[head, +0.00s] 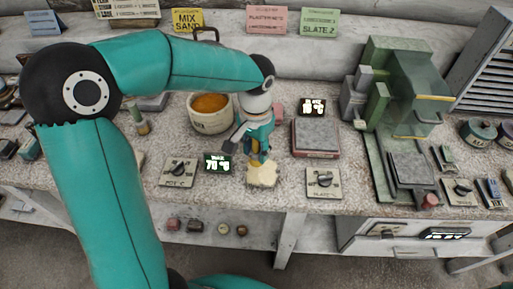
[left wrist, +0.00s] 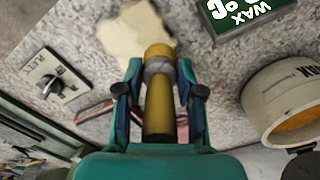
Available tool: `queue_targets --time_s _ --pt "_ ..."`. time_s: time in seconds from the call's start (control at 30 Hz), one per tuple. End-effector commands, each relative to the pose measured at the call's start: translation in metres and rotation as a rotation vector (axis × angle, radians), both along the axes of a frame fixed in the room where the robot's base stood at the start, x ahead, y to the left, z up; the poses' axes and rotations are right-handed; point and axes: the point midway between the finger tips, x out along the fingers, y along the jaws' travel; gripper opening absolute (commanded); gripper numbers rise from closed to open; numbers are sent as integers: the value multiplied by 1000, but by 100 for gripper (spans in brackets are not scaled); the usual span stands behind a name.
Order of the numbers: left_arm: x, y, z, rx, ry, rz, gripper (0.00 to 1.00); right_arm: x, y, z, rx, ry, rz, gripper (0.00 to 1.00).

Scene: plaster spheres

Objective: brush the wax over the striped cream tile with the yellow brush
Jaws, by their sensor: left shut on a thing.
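My left gripper (head: 259,145) is shut on the yellow brush (left wrist: 159,108), which also shows in part below the fingers in the head view (head: 262,159). In the left wrist view my left gripper (left wrist: 160,88) has a finger on each side of the brush handle. The brush head points at the cream tile (head: 262,175). The tile, also in the left wrist view (left wrist: 128,36), lies near the bench's front edge, partly hidden by the brush. I cannot tell whether they touch, and I make out no clear stripes. My right gripper is not in view.
A pot (head: 210,123) of orange wax (head: 210,103) stands behind and left of the tile. A wax display (head: 217,163) and a dial plate (head: 178,172) are left; another dial plate (head: 325,183) and a grey-topped plate (head: 316,136) are right. A green machine (head: 385,100) stands further right.

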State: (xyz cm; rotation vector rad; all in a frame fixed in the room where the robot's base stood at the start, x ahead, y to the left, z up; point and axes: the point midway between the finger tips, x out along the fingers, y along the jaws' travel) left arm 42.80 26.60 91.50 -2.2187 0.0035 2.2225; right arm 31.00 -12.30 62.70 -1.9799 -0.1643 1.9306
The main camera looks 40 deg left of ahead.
Motion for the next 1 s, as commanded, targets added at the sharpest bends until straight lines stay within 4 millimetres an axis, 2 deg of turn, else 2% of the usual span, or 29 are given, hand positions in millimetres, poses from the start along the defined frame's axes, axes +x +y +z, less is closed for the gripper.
queue_targets --time_s 0.6,1.0 --pt "-26 -16 -1 0 0 -1 2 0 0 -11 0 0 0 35" --pt "-11 -7 1 0 1 1 2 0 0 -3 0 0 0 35"
